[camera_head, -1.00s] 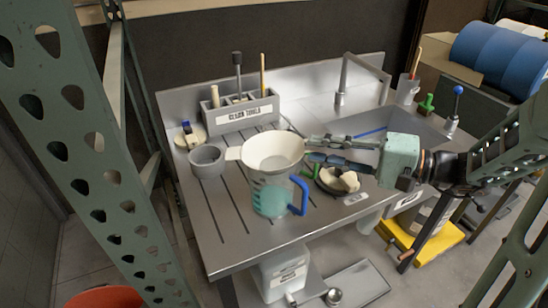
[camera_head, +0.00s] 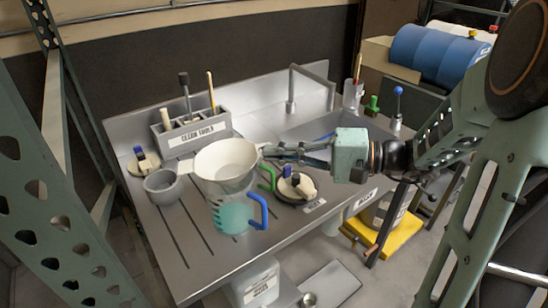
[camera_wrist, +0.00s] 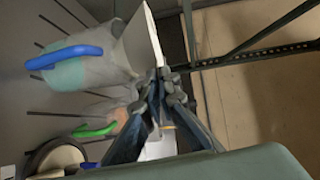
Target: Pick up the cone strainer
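The cone strainer (camera_head: 226,158) is white, with a wide round opening facing up. It sits at the mouth of a clear jug (camera_head: 232,213) with a blue handle and pale green contents; I cannot tell whether it touches the jug. In the wrist view the strainer (camera_wrist: 143,42) shows edge-on beside the blue-handled jug (camera_wrist: 82,68). My gripper (camera_head: 264,151) reaches in from the right, with its fingertips at the strainer's right rim. In the wrist view my gripper's fingertips (camera_wrist: 162,75) come together on that rim. The strainer's lower part is seen only through the jug.
A grey bowl (camera_head: 162,187) stands close left of the strainer. A tool holder (camera_head: 191,135) is behind. Green rack posts (camera_head: 50,190) stand at the left.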

